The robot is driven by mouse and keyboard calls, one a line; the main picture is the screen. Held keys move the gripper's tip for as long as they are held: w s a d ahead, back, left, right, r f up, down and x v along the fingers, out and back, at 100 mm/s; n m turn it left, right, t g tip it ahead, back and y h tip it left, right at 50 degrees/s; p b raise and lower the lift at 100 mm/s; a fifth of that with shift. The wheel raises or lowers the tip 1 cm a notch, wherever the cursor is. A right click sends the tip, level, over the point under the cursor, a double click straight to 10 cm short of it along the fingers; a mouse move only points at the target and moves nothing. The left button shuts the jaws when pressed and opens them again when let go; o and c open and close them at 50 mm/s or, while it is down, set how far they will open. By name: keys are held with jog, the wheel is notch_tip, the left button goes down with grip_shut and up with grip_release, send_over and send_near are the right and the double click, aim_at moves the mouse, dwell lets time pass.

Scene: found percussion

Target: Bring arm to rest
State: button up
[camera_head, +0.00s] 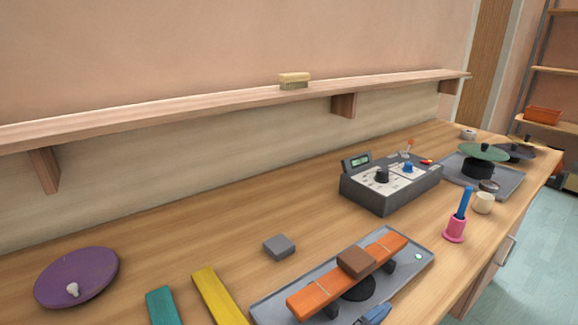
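No part of my arm or gripper can be made out in the head view. The orange bar (318,290) lies across dark supports on a grey tray (270,312) at the bottom middle. A brown block (357,261) sits on top of the bar.
A grey control box (385,200) stands right of centre. A pink holder (454,231) with a blue stick, a cream cup (483,203) and a green lid (483,152) are further right. A purple disc (75,278) lies left. A shelf (200,104) overhangs the bench.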

jog(key=s+d+f+m+t+y, duration=0.1)
jog(key=s+d+f+m+y, duration=0.25)
jog(key=s+f, duration=0.2)
jog(key=s+d+f+m+t+y, duration=0.1)
jog(key=s+d+f+m+y, duration=0.2)
jog(key=s+f+y, duration=0.3)
jog(key=s+r+m+t, duration=0.1)
jog(key=s+r+m, duration=0.3)
jog(key=s+m, duration=0.4)
jog(key=s+r+m+t, duration=0.2)
jog(key=s+r+m, duration=0.2)
jog(key=s+m, duration=0.4)
jog(key=shift+s+m+t+y, duration=0.15)
jog(key=shift+m+t+y, duration=0.2)
jog(key=shift+m, duration=0.9)
jog(key=shift+a, duration=0.1)
dwell(1.2)
